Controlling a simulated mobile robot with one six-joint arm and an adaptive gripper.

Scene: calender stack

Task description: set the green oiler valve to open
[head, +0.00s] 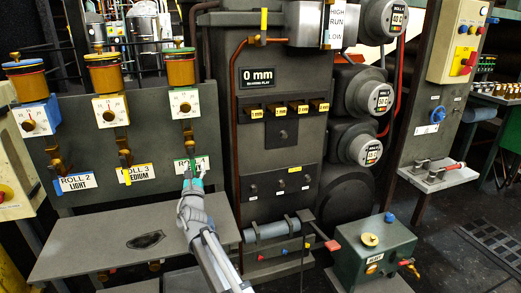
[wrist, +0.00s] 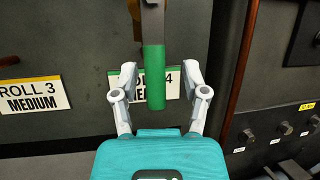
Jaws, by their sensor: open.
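The green oiler valve handle (wrist: 155,78) hangs straight down from a grey stem in the wrist view. It covers part of the ROLL 4 label (wrist: 174,86) behind it. In the head view the green handle (head: 192,162) shows small below the green-lidded oiler (head: 180,70). My gripper (wrist: 158,66) is open, with one finger on each side of the handle and visible gaps between. In the head view my gripper (head: 190,175) reaches up to the handle from below and partly hides the label. The top of the valve is outside the wrist view.
Beside it are a yellow-lidded oiler (head: 104,72) over the ROLL 3 label (head: 134,174) and a blue-lidded oiler (head: 27,80) over the ROLL 2 label (head: 75,183). A copper pipe (head: 236,120) and a knobbed panel (head: 280,185) stand right. A grey shelf (head: 90,255) lies below.

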